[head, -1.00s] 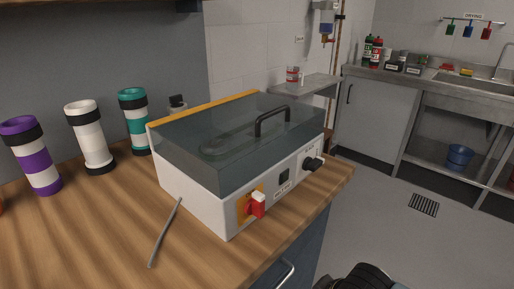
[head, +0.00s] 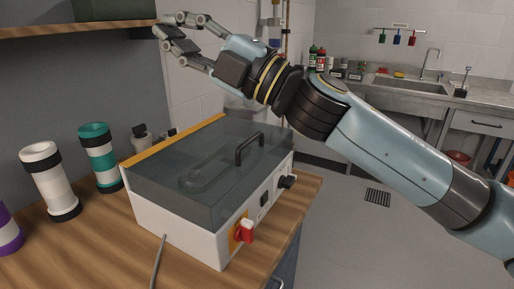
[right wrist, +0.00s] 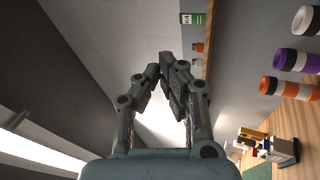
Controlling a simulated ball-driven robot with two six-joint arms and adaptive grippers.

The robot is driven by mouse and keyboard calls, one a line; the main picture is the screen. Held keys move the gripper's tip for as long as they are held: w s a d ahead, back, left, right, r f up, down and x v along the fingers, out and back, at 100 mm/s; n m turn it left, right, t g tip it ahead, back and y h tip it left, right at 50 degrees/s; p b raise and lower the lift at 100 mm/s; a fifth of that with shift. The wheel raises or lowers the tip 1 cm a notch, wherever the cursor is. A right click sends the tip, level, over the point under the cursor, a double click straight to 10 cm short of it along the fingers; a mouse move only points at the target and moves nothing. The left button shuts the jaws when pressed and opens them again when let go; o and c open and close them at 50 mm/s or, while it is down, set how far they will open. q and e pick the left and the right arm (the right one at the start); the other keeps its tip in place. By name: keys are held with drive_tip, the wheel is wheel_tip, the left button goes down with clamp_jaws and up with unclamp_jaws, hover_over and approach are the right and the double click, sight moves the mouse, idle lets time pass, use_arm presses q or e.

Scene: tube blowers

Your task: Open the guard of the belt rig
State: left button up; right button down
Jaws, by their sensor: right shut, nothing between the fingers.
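The belt rig (head: 177,227) is a white box on the wooden bench in the head view. Its guard (head: 160,185) is a smoky clear cover lying down over the box, with a black handle (head: 249,147) on top and a yellow strip (head: 178,141) along the back edge. A red switch (head: 243,233) and a black knob (head: 287,182) are on its front. My right gripper (head: 160,27) is raised above and behind the rig, apart from the guard. It is shut and empty; its fingertips meet in the right wrist view (right wrist: 163,62). My left gripper is not in view.
Several banded tubes stand left of the rig, including a white one (head: 50,180) and a teal one (head: 101,158). A wooden shelf (head: 70,29) is at upper left, close to my right fingers. A sink counter (head: 400,92) is behind. A grey rod (head: 159,262) is before the rig.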

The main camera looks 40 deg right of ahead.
drive_tip(key=s+a+f+n+g+y, duration=0.1)
drive_tip(key=s+a+n+g+y, duration=0.1)
drive_tip(key=a+n+g+y, duration=0.7)
drive_tip(key=n+g+h, duration=0.7)
drive_tip(key=g+h, duration=0.1)
drive_tip(key=h, duration=1)
approach(254, 161)
drive_tip(key=p+x, duration=0.1)
drive_tip(key=x, duration=0.2)
drive_tip(key=p+x, duration=0.1)
drive_tip(key=x, duration=0.2)
drive_tip(key=shift+a+f, duration=0.25)
drive_tip(key=shift+d+r, duration=0.1)
